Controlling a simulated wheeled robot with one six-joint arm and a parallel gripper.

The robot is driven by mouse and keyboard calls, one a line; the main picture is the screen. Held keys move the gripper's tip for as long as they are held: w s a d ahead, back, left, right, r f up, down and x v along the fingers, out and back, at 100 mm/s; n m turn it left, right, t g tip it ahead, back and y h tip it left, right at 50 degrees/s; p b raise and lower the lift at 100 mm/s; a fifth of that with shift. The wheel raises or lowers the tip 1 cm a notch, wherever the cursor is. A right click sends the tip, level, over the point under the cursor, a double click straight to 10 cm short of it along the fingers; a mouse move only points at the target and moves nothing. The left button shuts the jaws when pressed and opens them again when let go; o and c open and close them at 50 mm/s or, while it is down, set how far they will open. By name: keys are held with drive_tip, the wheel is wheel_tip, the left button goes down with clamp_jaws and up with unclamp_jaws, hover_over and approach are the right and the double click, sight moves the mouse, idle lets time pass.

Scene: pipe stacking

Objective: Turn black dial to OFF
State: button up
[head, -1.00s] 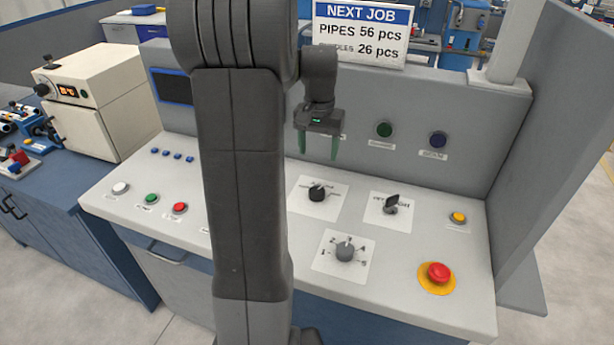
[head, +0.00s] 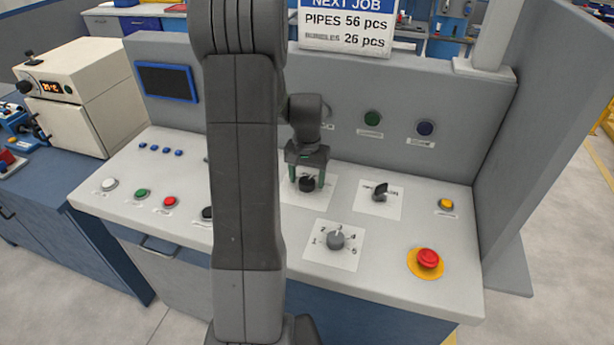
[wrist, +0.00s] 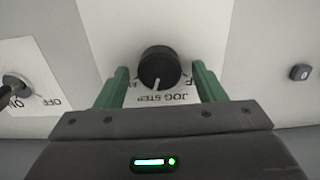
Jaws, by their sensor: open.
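The round black dial (head: 307,185) sits on a white label plate on the sloped console, right of my arm. In the wrist view the black dial (wrist: 159,66) has a white pointer line toward the bottom of the picture, near upside-down lettering reading "JOG" and "STEP". Other lettering on its plate is partly hidden. My gripper (head: 307,181) is open, its two green fingers on either side of the dial. In the wrist view my gripper (wrist: 159,72) shows gaps between each finger and the dial.
A black switch (head: 380,192) is to the right; in the wrist view its plate (wrist: 35,75) reads "OFF". A grey numbered dial (head: 336,240) is in front. A red emergency button (head: 428,258) and yellow button (head: 446,204) are farther right. The upright back panel (head: 350,110) stands behind.

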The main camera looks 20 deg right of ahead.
drive_tip(key=shift+c, duration=0.4)
drive_tip(key=c, duration=0.9)
drive_tip(key=shift+n, duration=0.3)
drive_tip(key=n+b, duration=0.1)
drive_tip(key=n, duration=0.2)
drive_tip(key=shift+n, duration=0.3)
drive_tip(key=n, duration=0.3)
drive_tip(key=shift+a+n+b, duration=0.1)
drive_tip(key=shift+n+b, duration=0.2)
drive_tip(key=n, duration=0.4)
drive_tip(key=shift+n, duration=0.3)
drive_tip(key=shift+a+n+b, duration=0.1)
drive_tip(key=shift+n+b, duration=0.3)
drive_tip(key=shift+n, duration=1.3)
